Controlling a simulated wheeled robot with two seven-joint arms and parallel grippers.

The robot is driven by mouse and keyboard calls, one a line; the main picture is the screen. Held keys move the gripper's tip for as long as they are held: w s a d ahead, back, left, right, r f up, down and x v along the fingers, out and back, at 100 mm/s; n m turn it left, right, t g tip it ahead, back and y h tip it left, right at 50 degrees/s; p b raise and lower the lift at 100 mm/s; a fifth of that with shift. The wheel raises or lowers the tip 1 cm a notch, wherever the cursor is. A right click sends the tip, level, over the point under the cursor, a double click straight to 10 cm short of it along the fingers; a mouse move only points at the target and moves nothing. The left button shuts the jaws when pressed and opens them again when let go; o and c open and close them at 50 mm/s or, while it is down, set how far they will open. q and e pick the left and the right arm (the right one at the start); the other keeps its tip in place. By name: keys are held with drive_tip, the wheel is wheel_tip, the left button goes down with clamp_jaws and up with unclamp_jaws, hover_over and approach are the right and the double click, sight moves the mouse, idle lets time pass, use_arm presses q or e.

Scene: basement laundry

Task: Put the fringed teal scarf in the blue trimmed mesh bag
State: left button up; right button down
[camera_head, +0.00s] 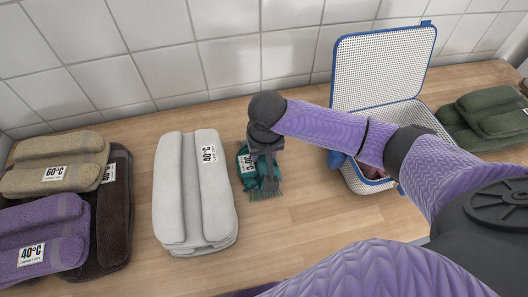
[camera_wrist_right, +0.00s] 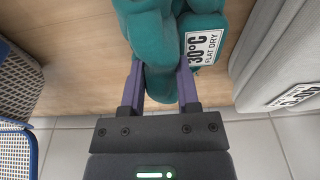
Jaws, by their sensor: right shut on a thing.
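The teal scarf (camera_head: 262,180) with a fringed end lies on the wooden counter, right of the grey folded bundle; its label reads 30°C. My right gripper (camera_head: 266,160) is over it from above, shut on it. In the right wrist view the teal scarf (camera_wrist_right: 160,50) sits between the two purple fingers of my right gripper (camera_wrist_right: 160,88). The blue trimmed mesh bag (camera_head: 383,105) stands open at the back right, its lid up against the tiles. Something dark reddish and something blue show in it, partly hidden by my right arm. My left gripper is not in view.
A grey folded bundle (camera_head: 195,190) lies left of the scarf. Purple (camera_head: 45,235), beige (camera_head: 60,163) and dark brown (camera_head: 118,215) folded items fill the left end. Dark green folded items (camera_head: 490,115) lie right of the bag. Bare counter (camera_head: 300,215) lies between scarf and bag.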

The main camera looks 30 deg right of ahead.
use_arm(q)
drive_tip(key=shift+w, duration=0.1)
use_arm(e)
drive_tip(key=shift+c, duration=1.8)
unclamp_jaws()
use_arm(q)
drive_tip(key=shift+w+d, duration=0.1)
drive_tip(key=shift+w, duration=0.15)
use_arm(e)
drive_tip(key=shift+o, duration=0.2)
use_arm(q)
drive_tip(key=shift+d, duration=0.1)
